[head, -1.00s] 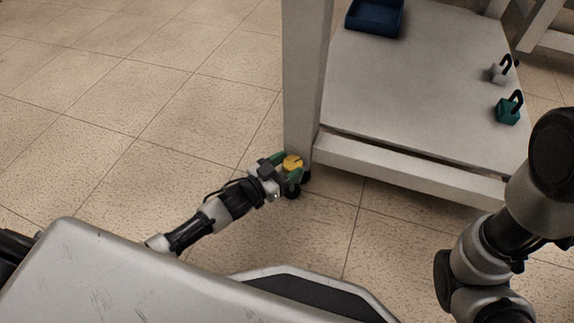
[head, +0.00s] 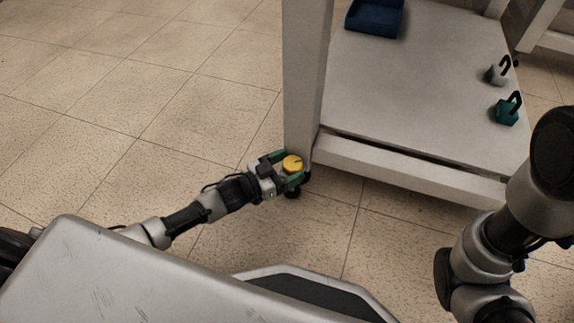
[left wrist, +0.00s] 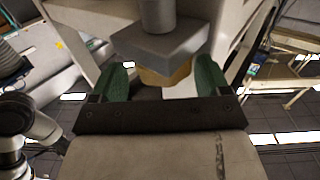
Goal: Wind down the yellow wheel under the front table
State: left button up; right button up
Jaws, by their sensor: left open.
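The yellow wheel (head: 292,163) is a small round knob at the foot of the table's near left leg, close to the floor. In the left wrist view the wheel (left wrist: 166,76) shows partly, behind a grey block that hides some of it. My left gripper (head: 287,167) has green fingers and is open. Its fingers lie on either side of the wheel; I cannot tell whether they touch it. In the left wrist view the gripper (left wrist: 163,82) is open around the wheel. My right gripper is not in view; only that arm's links show at the right.
The front table (head: 408,167) has a low shelf with a blue tray (head: 375,17), a grey padlock-like item (head: 498,72) and a teal one (head: 508,110). A black caster (head: 293,192) is under the leg. The tiled floor at left is clear.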

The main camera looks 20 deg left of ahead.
pick_arm(q)
jog(key=shift+w+a, duration=0.2)
